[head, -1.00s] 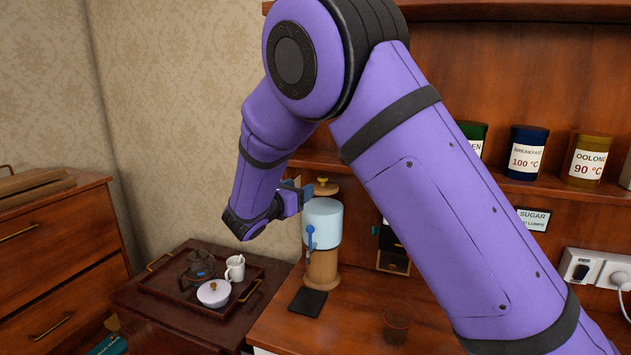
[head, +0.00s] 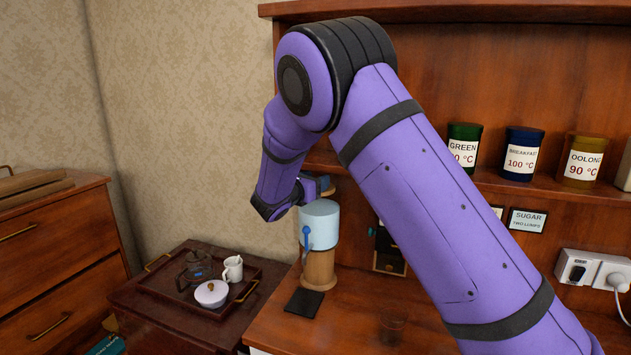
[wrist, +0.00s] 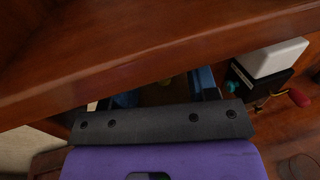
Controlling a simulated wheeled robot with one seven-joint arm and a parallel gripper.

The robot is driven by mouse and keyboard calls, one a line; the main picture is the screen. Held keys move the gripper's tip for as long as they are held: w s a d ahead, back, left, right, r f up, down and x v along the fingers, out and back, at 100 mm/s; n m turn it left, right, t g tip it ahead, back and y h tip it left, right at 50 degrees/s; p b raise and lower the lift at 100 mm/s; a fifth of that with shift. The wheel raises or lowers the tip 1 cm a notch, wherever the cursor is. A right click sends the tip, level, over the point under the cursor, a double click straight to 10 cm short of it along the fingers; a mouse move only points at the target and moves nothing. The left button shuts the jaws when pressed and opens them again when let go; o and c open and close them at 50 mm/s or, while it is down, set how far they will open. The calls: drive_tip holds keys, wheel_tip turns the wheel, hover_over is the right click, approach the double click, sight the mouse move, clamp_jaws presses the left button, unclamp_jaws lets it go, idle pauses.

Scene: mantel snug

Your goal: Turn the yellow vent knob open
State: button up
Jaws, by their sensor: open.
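The yellow vent knob is mostly hidden behind my arm and gripper in the head view. My gripper (head: 317,185) is at the top of the dispenser. Its blue fingers are apart in the wrist view (wrist: 167,90), and I cannot tell whether they touch anything.
A wooden shelf (head: 420,170) with several labelled canisters runs behind my arm; its board crosses close in the wrist view (wrist: 130,60). A tray (head: 155,288) with teapot, mug and lidded bowl lies at left. A dark mat (head: 304,302) lies before the dispenser.

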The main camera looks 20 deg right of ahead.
drive_tip(key=shift+w+d, duration=0.1)
drive_tip(key=shift+d, duration=0.05)
drive_tip(key=c, duration=0.9)
drive_tip(key=shift+o, duration=0.2)
drive_tip(key=shift+n+t+y, duration=0.3)
drive_tip(key=shift+n, duration=0.1)
drive_tip(key=n+t+y, duration=0.2)
drive_tip(key=y, duration=0.1)
drive_tip(key=n+t+y, duration=0.2)
drive_tip(key=shift+s+d, duration=0.25)
drive_tip(key=shift+d, duration=0.15)
drive_tip(key=n+y, duration=0.1)
drive_tip(key=y, duration=0.1)
drive_tip(key=n+t+y, duration=0.1)
drive_tip(key=y, duration=0.1)
drive_tip(key=shift+d+n, duration=0.2)
drive_tip(key=shift+n, duration=0.1)
drive_tip(key=shift+n+t+y, duration=0.4)
drive_tip(key=shift+n+y, duration=0.2)
drive_tip(key=shift+y, duration=0.3)
drive_tip(key=shift+n+y, duration=0.3)
drive_tip(key=shift+y, duration=0.2)
drive_tip(key=o, duration=0.9)
drive_tip(key=shift+c, duration=0.2)
